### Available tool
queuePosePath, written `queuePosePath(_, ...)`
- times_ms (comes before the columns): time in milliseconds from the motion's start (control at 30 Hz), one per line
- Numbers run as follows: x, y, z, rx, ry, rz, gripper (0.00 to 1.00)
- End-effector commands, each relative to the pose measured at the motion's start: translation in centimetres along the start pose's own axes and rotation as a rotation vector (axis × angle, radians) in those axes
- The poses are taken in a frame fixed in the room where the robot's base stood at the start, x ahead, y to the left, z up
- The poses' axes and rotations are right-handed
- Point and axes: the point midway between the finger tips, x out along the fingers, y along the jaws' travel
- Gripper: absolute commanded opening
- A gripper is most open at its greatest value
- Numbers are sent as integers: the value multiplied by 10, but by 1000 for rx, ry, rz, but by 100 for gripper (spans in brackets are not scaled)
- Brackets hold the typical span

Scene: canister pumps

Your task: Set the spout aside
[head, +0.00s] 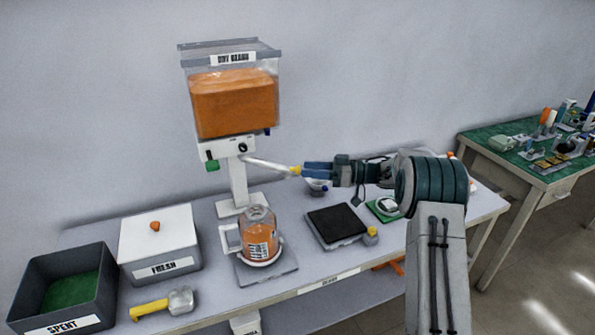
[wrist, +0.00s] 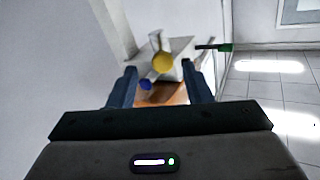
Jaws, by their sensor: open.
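The spout (head: 265,164) is a pale tube with a yellow end. It sticks out to the right from the front of the canister dispenser (head: 228,145), sloping slightly down. In the wrist view the spout's round yellow end (wrist: 162,62) faces me, between and beyond the fingertips. My gripper (head: 303,169) comes in from the right with its blue fingers at the yellow end. In the wrist view my gripper (wrist: 160,75) is open, with a finger on each side and nothing clasped. Whether a finger touches the spout I cannot tell.
A glass jug (head: 260,236) with orange contents stands below the dispenser on a grey plate. A dark-topped pad (head: 336,224) lies to its right. A white FRESH box (head: 160,240), a dark SPENT bin (head: 66,288) and a yellow-handled scoop (head: 165,302) are at left.

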Motion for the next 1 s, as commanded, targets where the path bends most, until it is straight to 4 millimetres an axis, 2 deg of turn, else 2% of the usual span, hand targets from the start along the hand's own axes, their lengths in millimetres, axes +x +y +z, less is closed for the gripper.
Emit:
queuePosePath(33, -14, 2, 2, -1, -1, 5, 45)
queuePosePath(200, -50, 2, 1, 0, 1, 4, 45)
queuePosePath(400, -76, 2, 0, -1, 0, 4, 45)
queuePosePath(567, -83, 1, 0, 0, 0, 3, 45)
queuePosePath(900, -82, 1, 0, 0, 0, 2, 45)
queuePosePath(1000, -78, 6, -18, -43, 10, 81, 45)
